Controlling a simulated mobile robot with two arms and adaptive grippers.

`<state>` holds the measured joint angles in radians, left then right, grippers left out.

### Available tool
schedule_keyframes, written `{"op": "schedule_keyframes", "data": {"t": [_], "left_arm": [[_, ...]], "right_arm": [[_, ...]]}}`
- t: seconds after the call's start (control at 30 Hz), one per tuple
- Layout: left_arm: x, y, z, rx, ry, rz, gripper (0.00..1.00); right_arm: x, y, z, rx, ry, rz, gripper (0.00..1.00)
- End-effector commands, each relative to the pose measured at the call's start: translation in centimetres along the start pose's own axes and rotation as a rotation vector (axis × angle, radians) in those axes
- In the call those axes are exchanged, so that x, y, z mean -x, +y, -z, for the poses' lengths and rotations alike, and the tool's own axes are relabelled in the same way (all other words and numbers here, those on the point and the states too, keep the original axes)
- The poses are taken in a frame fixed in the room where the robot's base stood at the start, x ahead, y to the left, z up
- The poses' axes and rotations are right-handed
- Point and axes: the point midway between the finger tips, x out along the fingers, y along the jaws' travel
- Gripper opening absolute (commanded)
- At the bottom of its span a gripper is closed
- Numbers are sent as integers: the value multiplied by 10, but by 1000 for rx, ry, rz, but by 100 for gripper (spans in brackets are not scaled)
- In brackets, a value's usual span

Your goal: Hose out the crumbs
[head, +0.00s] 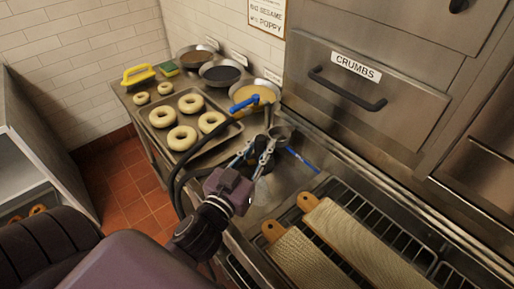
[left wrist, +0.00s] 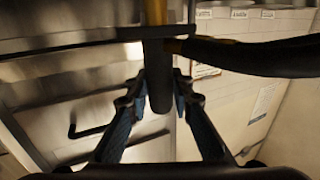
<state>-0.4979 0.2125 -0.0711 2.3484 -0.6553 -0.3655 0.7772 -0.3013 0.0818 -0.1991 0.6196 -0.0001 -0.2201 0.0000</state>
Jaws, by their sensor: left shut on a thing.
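My left gripper (head: 264,148) is shut on a dark, rounded grip of the hose sprayer, above the steel counter. In the left wrist view the two fingers (left wrist: 158,95) press on the sprayer grip (left wrist: 159,88) from both sides. In the head view a black hose (head: 184,172) arcs up beside the gripper, and a blue part (head: 245,103) shows at its upper end. The drawer labelled CRUMBS (head: 425,110) appears shut, with a black bar handle (head: 347,98). No crumbs can be made out. My right gripper is not in view.
A tray (head: 152,132) of pale bagels stands left of the gripper. Wooden-handled boards (head: 355,245) lie on a rack at lower right. A blue stick-like thing (head: 302,160) lies right of the gripper.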

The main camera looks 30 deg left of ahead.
Motion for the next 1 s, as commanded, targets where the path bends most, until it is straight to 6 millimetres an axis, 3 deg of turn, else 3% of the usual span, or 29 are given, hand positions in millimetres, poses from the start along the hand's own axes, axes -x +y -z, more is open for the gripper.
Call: {"op": "schedule_keyframes", "data": {"t": [0.4,1.0], "left_arm": [[-14,6,1,0,2,-1,0],[9,-4,0,1,1,0,0]], "right_arm": [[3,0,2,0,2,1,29],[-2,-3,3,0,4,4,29]]}}
